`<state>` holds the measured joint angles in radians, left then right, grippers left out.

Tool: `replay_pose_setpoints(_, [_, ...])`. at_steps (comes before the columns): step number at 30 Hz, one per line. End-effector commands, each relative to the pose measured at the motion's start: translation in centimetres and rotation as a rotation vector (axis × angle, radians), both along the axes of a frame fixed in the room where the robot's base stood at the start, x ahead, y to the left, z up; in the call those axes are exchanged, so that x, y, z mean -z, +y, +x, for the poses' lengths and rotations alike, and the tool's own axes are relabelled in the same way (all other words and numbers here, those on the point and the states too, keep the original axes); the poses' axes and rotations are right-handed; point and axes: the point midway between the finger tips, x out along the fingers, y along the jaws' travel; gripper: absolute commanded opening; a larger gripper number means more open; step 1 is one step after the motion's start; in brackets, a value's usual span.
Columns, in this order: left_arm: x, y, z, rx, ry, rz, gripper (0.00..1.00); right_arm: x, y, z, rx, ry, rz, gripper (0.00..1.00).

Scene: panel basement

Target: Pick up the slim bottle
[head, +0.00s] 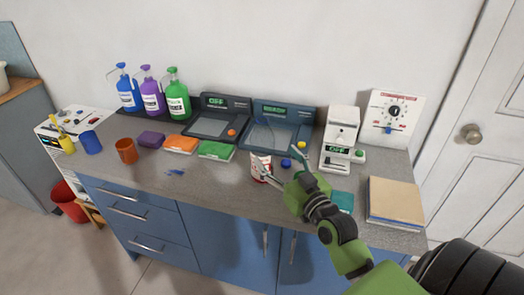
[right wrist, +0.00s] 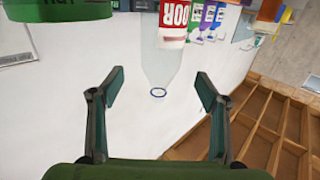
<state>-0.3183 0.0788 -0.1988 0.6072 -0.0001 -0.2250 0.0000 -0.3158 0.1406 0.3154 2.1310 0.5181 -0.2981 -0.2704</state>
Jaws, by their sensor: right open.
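The slim bottle is clear, with a red and white label (head: 260,167), and stands on the counter in front of the dark blue scale. Its see-through upper part is hard to make out in the head view. In the right wrist view its label (right wrist: 174,14) is at the top and its clear neck (right wrist: 160,65) ends in a blue ring. My right gripper (head: 281,165) is open and empty, close beside the bottle. In the right wrist view the ring appears between the fingertips (right wrist: 160,88); neither finger visibly touches it. My left gripper is out of view.
Several pump bottles (head: 151,98) and two scales (head: 220,128) line the back. Orange (head: 181,144) and green (head: 216,151) items lie left of the bottle. A white device (head: 339,145) and a tan stack (head: 395,196) are at right.

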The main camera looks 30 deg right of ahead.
Motion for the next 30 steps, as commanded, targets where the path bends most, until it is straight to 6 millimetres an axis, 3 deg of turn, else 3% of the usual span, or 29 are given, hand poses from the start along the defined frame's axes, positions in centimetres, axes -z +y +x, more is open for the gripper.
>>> replay_pose_setpoints(2, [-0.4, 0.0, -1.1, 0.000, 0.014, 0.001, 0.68, -0.3, -0.2, 1.5, 0.000, -0.002, 0.001, 0.69])
replay_pose_setpoints(4, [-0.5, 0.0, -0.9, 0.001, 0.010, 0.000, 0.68, -0.2, -0.3, 2.3, 0.000, -0.001, 0.000, 0.69])
replay_pose_setpoints(10, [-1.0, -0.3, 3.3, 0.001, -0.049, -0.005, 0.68, -0.1, -0.3, 3.6, -0.001, 0.001, 0.000, 0.69])
replay_pose_setpoints(13, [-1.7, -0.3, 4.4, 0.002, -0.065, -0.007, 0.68, -0.2, -0.4, 4.8, -0.001, 0.001, 0.000, 0.69])
replay_pose_setpoints(21, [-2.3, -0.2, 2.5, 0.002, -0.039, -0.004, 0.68, 0.1, -0.7, 8.2, 0.000, 0.002, -0.001, 0.69])
replay_pose_setpoints(29, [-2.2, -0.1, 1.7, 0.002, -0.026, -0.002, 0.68, 0.2, -0.7, 8.4, -0.001, 0.002, -0.002, 0.69])
replay_pose_setpoints(30, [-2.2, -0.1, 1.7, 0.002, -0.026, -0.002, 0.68, 0.2, -0.7, 8.4, -0.001, 0.002, -0.002, 0.61])
